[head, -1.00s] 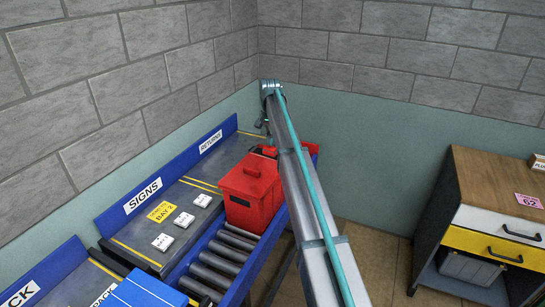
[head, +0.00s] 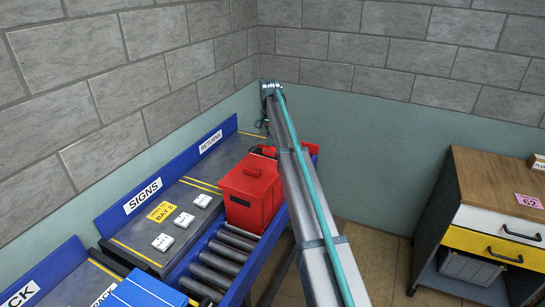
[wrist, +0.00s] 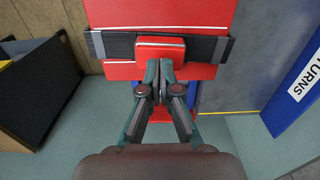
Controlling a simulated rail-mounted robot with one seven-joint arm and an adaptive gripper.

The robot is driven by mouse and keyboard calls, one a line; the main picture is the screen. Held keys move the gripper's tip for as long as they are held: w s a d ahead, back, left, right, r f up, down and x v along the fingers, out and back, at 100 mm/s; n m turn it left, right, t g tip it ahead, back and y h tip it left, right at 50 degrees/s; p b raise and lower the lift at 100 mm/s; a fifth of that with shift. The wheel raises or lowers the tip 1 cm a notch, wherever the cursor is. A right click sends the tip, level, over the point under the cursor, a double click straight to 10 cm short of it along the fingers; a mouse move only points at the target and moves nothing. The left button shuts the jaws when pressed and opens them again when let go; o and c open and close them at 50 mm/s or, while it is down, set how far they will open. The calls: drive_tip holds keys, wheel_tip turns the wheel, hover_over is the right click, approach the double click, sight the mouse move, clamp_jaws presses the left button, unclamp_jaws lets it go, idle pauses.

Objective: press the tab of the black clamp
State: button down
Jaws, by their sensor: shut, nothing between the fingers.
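The black clamp (wrist: 112,45) is a dark band with grey ends, lying across a red object in the wrist view. Its red tab (wrist: 160,48) is a raised block at the band's middle. My gripper (wrist: 160,70) is shut and empty, with its fingertips at the tab's lower edge. I cannot tell whether they touch it. In the head view a red object (head: 266,151) shows partly behind my arm, at the far end of the bench; the clamp's details are hidden there.
A red lidded box (head: 250,190) stands on the roller conveyor (head: 222,262), near my arm. Blue signed panels (head: 145,197) line the bench's left side. A wooden-topped cabinet (head: 490,185) stands at the right. Grey block walls close off the corner behind.

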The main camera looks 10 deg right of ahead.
sight(270, 149)
drive_tip(key=shift+f, duration=1.25)
idle(1.2)
drive_tip(key=shift+r, duration=0.2)
wheel_tip(270, 149, up, 9)
drive_tip(key=p, duration=0.4)
drive_tip(key=shift+f, duration=0.15)
idle(0.4)
